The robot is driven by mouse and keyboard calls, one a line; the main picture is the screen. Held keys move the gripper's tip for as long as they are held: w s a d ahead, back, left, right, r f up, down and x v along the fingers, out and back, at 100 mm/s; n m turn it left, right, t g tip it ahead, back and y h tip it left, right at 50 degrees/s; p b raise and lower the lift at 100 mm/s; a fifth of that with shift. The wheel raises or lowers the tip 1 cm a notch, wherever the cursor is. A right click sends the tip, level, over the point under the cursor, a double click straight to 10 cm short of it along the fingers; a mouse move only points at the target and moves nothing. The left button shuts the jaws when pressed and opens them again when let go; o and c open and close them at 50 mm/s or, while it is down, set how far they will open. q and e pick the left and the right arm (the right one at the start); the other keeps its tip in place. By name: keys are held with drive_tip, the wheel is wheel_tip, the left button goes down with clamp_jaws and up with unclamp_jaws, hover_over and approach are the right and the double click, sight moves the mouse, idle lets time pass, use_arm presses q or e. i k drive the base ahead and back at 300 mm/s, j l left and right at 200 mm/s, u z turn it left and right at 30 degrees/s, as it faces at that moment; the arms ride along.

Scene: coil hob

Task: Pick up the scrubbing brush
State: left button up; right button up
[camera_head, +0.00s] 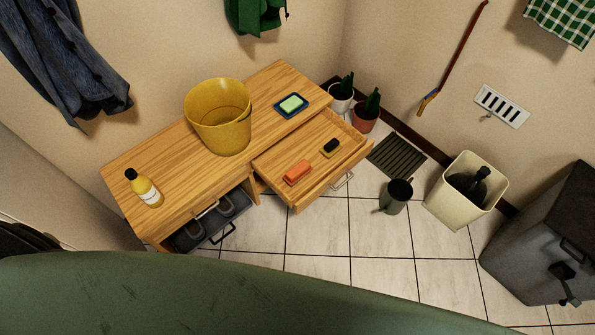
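An open wooden drawer (318,185) sticks out from the right part of a wooden bench (165,157). Two small items lie in it, apart from each other. One is an orange-red block (297,173) near the drawer's left front. The other is a smaller black and yellow block (331,148) farther back and to the right. Either could be the scrubbing brush; bristles are too small to make out. Neither of my grippers is in view.
On the bench stand a yellow bucket (220,122), a bottle (144,188) and a blue dish with green soap (291,105). A dark pot (396,196) and a cream bin (464,192) stand on the floor. A large green surface (200,300) fills the bottom foreground.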

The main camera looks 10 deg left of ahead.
sight(292, 177)
drive_tip(key=k+l, duration=0.15)
drive_tip(key=k, duration=0.35)
drive_tip(key=k+l, duration=0.15)
drive_tip(key=k, duration=0.3)
